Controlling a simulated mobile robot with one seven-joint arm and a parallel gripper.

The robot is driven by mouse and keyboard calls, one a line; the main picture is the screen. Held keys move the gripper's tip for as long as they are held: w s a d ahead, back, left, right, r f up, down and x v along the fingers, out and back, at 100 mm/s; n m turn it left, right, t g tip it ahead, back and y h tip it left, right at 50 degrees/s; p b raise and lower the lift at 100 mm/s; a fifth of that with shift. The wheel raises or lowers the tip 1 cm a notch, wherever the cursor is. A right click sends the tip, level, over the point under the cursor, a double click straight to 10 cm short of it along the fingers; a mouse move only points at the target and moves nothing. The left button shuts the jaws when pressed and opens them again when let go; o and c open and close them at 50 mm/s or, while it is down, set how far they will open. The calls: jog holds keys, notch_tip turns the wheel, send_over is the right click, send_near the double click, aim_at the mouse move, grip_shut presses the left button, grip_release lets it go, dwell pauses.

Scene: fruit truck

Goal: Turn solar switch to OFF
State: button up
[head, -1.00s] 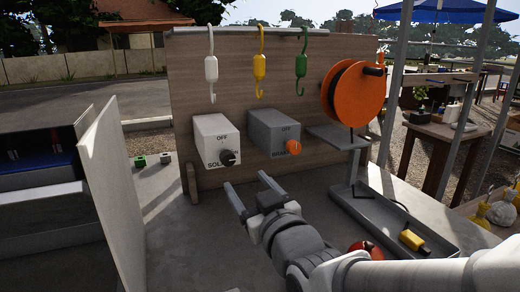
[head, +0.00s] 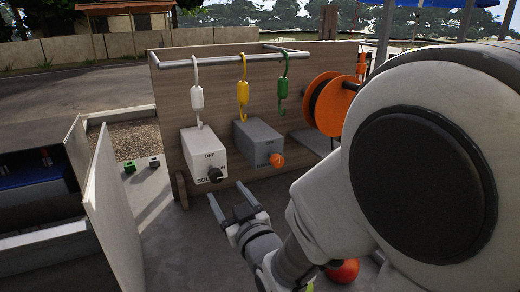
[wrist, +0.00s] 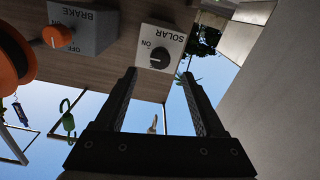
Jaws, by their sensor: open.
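The solar switch box (head: 202,152) is white and fixed to the wooden panel, with a black knob (head: 215,175) on its front face. In the wrist view the solar box (wrist: 162,42) appears upside down, with SOLAR and ON lettering beside the black knob (wrist: 159,58). My gripper (head: 231,197) is open and empty, in front of and below the knob, apart from it. In the wrist view my gripper's fingers (wrist: 160,75) stand either side of the knob's line of sight.
A grey brake box (head: 257,142) with an orange knob (head: 277,160) sits right of the solar box. White, yellow and green hooks hang from a rail above. An orange reel (head: 333,106) is farther right. A light upright panel (head: 112,215) stands left.

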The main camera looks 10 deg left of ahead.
aim_at(217, 179)
jog(key=x, duration=0.8)
jog(key=shift+w+a, duration=0.2)
jog(key=shift+w, duration=0.15)
jog(key=shift+c, duration=0.3)
grip_shut()
